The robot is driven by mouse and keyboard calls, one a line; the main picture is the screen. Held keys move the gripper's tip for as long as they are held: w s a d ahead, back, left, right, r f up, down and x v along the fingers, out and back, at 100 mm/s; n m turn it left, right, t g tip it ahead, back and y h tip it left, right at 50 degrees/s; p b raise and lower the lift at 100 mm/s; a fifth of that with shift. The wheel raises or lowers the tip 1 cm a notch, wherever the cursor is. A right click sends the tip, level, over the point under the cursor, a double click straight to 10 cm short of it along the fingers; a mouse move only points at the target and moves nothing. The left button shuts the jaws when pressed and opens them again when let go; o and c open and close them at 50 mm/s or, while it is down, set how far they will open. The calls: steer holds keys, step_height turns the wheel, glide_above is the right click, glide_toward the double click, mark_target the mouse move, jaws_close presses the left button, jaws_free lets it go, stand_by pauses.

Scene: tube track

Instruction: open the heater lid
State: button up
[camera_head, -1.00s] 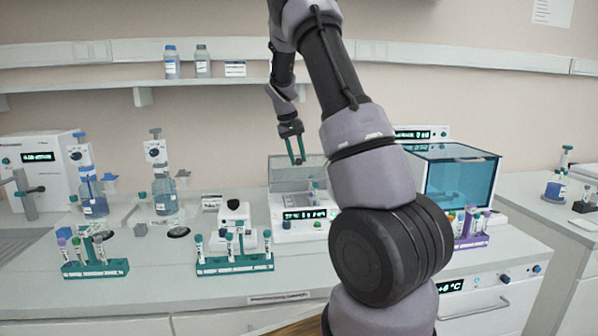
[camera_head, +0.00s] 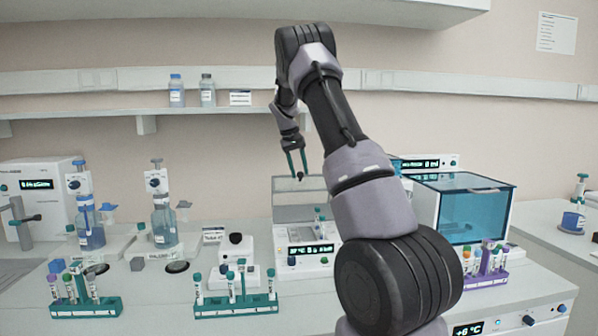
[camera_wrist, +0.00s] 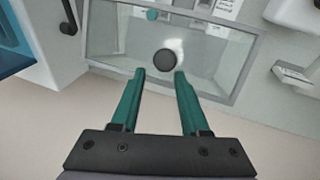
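The heater (camera_head: 308,250) is a white unit with a lit display at the middle of the bench. Its clear, grey-framed lid (camera_head: 290,213) stands raised at the back of the heater, its top edge level with my fingertips. My gripper (camera_head: 297,177) is open, with green fingers pointing down. In the wrist view, the lid (camera_wrist: 110,45) lies ahead of my gripper (camera_wrist: 160,74). The dark round lid knob (camera_wrist: 166,60) is just beyond the fingertips, and the fingers are not closed on it. A teal-capped tube (camera_head: 318,214) shows at the heater.
A teal-windowed box (camera_head: 475,215) stands to the right. Teal tube racks (camera_head: 235,306) and a purple rack (camera_head: 487,278) stand along the front. Bottles on stands (camera_head: 165,222) are at the left. A shelf (camera_head: 230,109) runs along the wall.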

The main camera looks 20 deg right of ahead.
steer(key=shift+a+f, duration=0.15)
steer(key=shift+a, duration=0.05)
